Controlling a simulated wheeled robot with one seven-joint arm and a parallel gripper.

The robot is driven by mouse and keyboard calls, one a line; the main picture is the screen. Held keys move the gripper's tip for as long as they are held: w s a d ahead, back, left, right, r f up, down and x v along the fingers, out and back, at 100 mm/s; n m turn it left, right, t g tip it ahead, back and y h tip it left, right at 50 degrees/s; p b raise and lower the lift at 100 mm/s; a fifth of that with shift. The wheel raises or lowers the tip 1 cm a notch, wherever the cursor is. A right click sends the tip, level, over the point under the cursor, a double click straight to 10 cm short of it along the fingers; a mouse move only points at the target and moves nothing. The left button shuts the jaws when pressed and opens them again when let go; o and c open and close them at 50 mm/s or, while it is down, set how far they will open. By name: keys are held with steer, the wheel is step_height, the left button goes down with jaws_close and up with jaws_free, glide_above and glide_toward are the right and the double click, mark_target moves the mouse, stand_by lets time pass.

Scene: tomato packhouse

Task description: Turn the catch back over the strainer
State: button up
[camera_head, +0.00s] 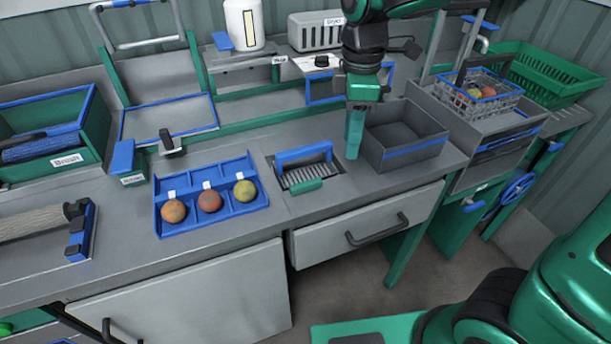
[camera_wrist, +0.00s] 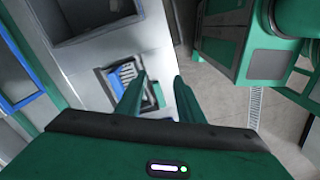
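The strainer (camera_head: 306,174) is a slatted grey grate with a raised blue bar, set in a dark recess in the worktop. It also shows in the wrist view (camera_wrist: 127,71), partly hidden by a finger. The catch seems to be the short green bar (camera_head: 305,186) at the strainer's front edge; I cannot tell how far it overlaps the grate. A green piece beside the strainer in the wrist view (camera_wrist: 158,95) looks like the same bar. My gripper (camera_head: 353,155) points down to the right of the strainer, apart from it. Its fingers (camera_wrist: 160,76) are apart and empty.
A grey bin (camera_head: 405,152) with a blue stripe stands close right of my gripper. A blue tray (camera_head: 238,209) with three tomatoes lies left of the strainer. A drawer (camera_head: 365,225) is below. The worktop between tray and strainer is narrow but clear.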

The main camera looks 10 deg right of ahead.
mark_target(306, 182)
steer(key=a+n, duration=0.5)
steer(key=a, duration=0.4)
step_height(306, 182, down, 11)
steer(key=shift+w+f, duration=0.1)
steer(key=shift+c, duration=0.6)
jaws_close()
